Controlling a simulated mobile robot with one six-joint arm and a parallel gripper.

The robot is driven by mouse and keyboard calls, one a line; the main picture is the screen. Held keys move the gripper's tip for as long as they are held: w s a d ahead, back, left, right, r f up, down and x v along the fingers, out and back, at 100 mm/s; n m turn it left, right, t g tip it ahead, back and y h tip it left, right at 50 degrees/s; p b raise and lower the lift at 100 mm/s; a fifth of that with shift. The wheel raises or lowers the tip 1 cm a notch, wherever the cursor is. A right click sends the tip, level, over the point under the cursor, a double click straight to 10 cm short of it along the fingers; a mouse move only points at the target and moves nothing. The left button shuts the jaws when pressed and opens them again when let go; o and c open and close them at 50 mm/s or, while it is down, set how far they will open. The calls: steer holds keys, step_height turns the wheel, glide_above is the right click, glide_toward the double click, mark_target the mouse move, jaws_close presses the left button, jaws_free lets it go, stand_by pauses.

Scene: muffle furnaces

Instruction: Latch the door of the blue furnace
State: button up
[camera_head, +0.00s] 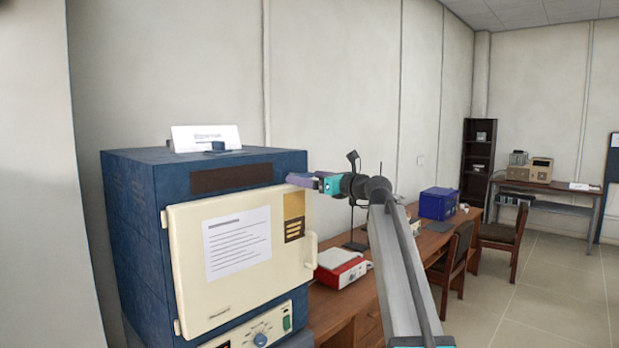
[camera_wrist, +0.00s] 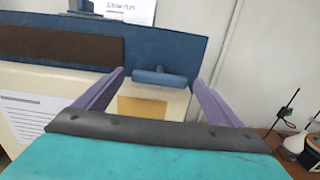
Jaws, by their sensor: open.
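The blue furnace (camera_head: 130,215) stands at the left with its cream door (camera_head: 190,260) across its front. The door looks closed; I cannot tell whether a small gap is left. A pale handle (camera_head: 311,250) is on the door's right edge. My gripper (camera_head: 300,180) is at the door's upper right corner, its fingers open. In the wrist view a blue bar (camera_wrist: 160,77), seemingly the latch, lies between the two purple fingers, above a yellow label (camera_wrist: 142,107). I see no clear contact between fingers and bar. In the head view my gripper hides the bar.
A white sign (camera_head: 205,138) stands on the furnace top. To the right, a wooden desk (camera_head: 330,305) holds a red and white device (camera_head: 341,268) and a blue box (camera_head: 438,203). Chairs (camera_head: 455,255) stand along the desk. The floor (camera_head: 540,290) at the right is clear.

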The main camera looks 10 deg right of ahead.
steer(key=shift+c, duration=0.4)
steer(key=c, duration=1)
steer(key=shift+n+b, duration=7.25)
steer(key=shift+n, duration=1.75)
steer(key=o, duration=1.1)
